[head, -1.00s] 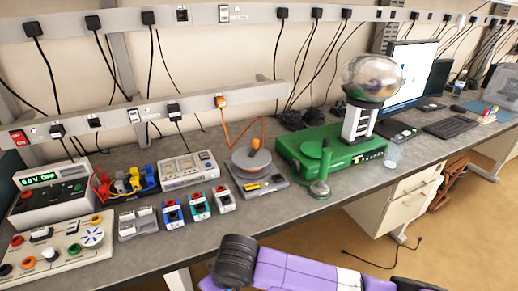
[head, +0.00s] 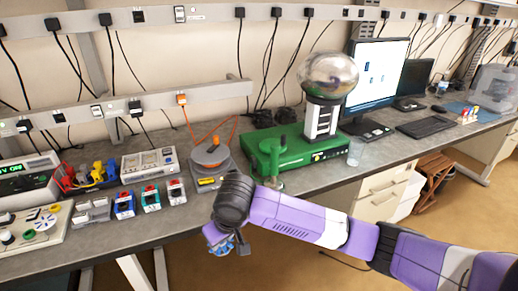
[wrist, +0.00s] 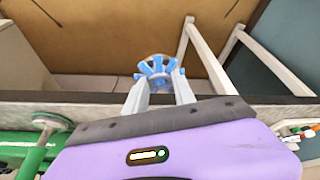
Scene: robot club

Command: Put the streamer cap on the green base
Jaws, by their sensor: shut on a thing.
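The streamer cap, a small round piece with light-blue spokes, is between my fingertips in the wrist view (wrist: 157,68). Its blue part also shows at the end of my arm in the head view (head: 222,243). My gripper (wrist: 158,88) is shut on it and holds it in front of the bench edge, over the floor. The green base (head: 288,158) is a flat box on the bench, up and right of my gripper. A white column with a silvery ball (head: 328,78) stands on it. A green upright with a round foot (head: 272,184) stands at its front, partly behind my arm.
The bench (head: 185,222) is crowded at left with meters, small coloured blocks and a grey turntable-like device (head: 211,157). The bench front edge lies close to my arm.

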